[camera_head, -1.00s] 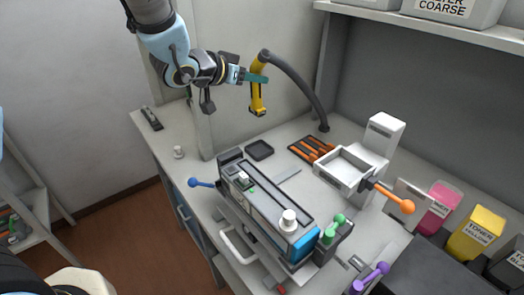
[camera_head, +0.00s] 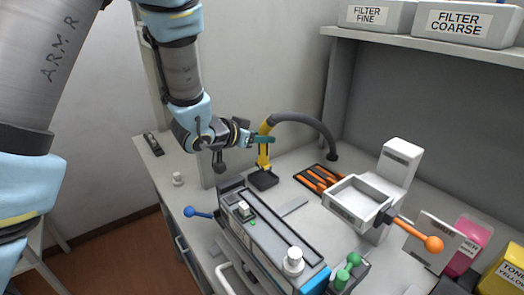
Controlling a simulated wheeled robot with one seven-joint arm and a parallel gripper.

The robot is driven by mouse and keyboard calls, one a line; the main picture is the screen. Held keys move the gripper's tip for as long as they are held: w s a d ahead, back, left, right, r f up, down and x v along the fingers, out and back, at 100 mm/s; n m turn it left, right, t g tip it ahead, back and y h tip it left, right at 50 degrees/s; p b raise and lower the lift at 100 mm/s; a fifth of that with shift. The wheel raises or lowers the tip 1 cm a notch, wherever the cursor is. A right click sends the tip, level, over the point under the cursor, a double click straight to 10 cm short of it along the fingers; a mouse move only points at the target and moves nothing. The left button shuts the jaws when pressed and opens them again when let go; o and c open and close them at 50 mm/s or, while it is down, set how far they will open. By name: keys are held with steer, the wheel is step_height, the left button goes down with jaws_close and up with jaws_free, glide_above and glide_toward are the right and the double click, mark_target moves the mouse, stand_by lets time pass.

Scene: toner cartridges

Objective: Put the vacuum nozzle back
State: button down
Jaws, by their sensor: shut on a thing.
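The yellow vacuum nozzle (camera_head: 264,152) hangs upright at the end of a dark grey hose (camera_head: 308,122), which arches down to the bench at the right. My gripper (camera_head: 262,139) is shut on the nozzle near its top, reaching it from the left. The nozzle's lower tip is over or in a small dark square tray (camera_head: 271,182) on the bench. I cannot tell whether the tip touches the tray floor.
A long grey cartridge unit (camera_head: 262,235) with a blue-knobbed lever (camera_head: 190,212) stands in front of the tray. An orange-handled tool mat (camera_head: 309,183) lies right of the tray.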

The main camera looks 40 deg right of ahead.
mark_target(260, 149)
steer(key=shift+f+p, duration=0.4)
steer(key=shift+f, duration=1.65)
steer(key=shift+f, duration=0.2)
steer(key=c, duration=0.5)
jaws_free()
steer(key=shift+r, duration=0.15)
steer(key=shift+a+r, duration=0.1)
steer(key=b+v, duration=0.2)
steer(key=v, duration=1)
steer(key=shift+b, duration=0.4)
